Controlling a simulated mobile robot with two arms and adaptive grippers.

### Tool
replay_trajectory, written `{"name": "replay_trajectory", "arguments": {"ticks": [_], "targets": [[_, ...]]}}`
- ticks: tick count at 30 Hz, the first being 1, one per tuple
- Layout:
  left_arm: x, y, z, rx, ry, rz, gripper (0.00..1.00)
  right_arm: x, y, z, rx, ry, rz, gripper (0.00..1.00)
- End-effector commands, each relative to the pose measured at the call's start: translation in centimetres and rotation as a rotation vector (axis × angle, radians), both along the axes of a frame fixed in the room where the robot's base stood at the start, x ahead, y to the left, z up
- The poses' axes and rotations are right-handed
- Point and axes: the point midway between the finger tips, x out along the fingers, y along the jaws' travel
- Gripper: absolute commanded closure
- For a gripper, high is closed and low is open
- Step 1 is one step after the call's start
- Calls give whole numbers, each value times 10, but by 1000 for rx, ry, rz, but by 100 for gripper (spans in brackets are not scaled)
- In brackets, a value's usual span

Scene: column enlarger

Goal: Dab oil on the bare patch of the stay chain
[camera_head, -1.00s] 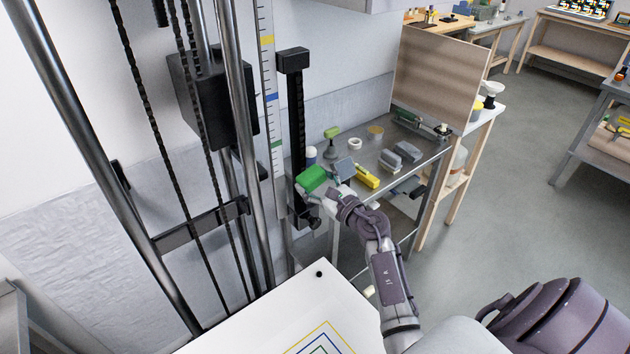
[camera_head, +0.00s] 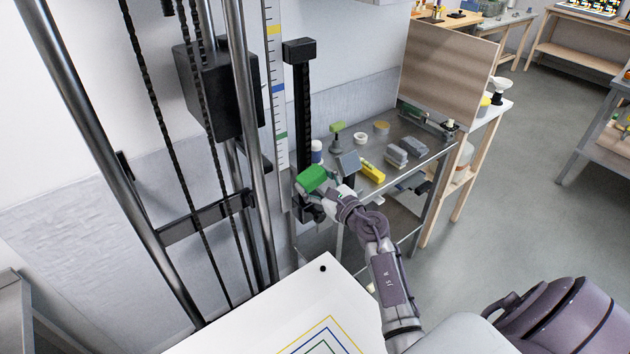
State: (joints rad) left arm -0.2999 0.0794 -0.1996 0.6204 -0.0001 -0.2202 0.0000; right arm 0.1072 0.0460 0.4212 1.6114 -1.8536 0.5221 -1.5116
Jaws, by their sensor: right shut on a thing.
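Two dark chains (camera_head: 160,125) (camera_head: 208,125) hang beside the steel columns at the left. I cannot tell which is the stay chain, and no bare patch can be made out. My right gripper (camera_head: 325,184) is shut on a green block-like thing (camera_head: 312,179), held in front of the lower part of a black upright post (camera_head: 303,110). The fingertips are small and partly hidden by the green thing. It is well to the right of both chains. My left gripper is not in view.
A black box (camera_head: 222,88) and a dark crossbar (camera_head: 208,217) sit among the columns. A white board (camera_head: 255,325) lies below. A grey bench (camera_head: 398,183) behind my right gripper carries a yellow block (camera_head: 372,171), grey blocks (camera_head: 397,156) and small containers. Floor at right is clear.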

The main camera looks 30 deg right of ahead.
Motion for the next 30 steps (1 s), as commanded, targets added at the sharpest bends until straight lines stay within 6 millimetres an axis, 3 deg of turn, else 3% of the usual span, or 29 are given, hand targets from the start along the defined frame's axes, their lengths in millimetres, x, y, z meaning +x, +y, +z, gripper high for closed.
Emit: {"name": "replay_trajectory", "arguments": {"ticks": [30], "targets": [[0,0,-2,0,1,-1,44,11,1,0,0,-1,-1,79]]}}
